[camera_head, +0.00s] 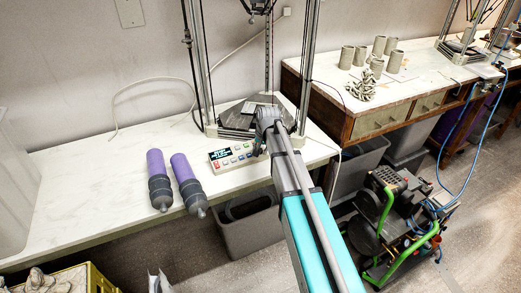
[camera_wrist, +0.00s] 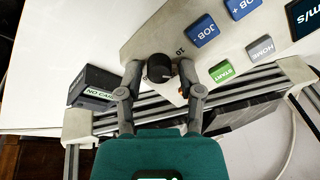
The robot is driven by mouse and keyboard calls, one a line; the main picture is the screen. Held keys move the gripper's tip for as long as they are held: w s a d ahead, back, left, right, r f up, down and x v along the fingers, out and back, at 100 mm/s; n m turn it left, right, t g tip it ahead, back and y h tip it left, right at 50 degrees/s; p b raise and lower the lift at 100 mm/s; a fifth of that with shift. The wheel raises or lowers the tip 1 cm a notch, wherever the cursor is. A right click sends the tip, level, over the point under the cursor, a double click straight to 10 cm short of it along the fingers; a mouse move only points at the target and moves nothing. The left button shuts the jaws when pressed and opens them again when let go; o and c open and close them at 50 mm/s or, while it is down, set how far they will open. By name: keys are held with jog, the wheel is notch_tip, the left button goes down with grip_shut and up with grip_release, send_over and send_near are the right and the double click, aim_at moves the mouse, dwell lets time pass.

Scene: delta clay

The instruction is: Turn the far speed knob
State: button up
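The control panel (camera_head: 232,157) lies on the white table in the head view, with a lit display and coloured buttons. In the wrist view the pale panel (camera_wrist: 145,45) carries a black round knob (camera_wrist: 158,68) near its edge, with a "10" mark beside it. My gripper (camera_wrist: 160,72) has one finger on each side of this knob, with a small gap showing on both sides. In the head view my gripper (camera_head: 262,143) is at the panel's right end and hides the knob there. No second knob is visible.
Blue JOB buttons (camera_wrist: 203,31) and a green START button (camera_wrist: 221,71) sit right of the knob. A dark box (camera_wrist: 92,86) stands left of it. Metal frame rails (camera_wrist: 240,88) run close to the fingers. Two purple-grey cylinders (camera_head: 158,180) lie left of the panel.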

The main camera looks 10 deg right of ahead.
jog(key=shift+o, duration=0.3)
jog(key=shift+m, duration=0.3)
jog(key=shift+m, duration=1.3)
jog(key=m, duration=0.4)
jog(key=shift+m, duration=0.3)
jog(key=p+v, duration=1.3)
jog(key=v, duration=0.1)
jog(key=s+n+g+h+p, duration=0.1)
jog(key=s+n+g, duration=0.2)
jog(key=s+n, duration=0.9)
jog(key=shift+s+r+n+p, duration=0.35)
jog(key=shift+s+n, duration=0.05)
jog(key=shift+s, duration=4.85)
jog(key=shift+a, duration=0.1)
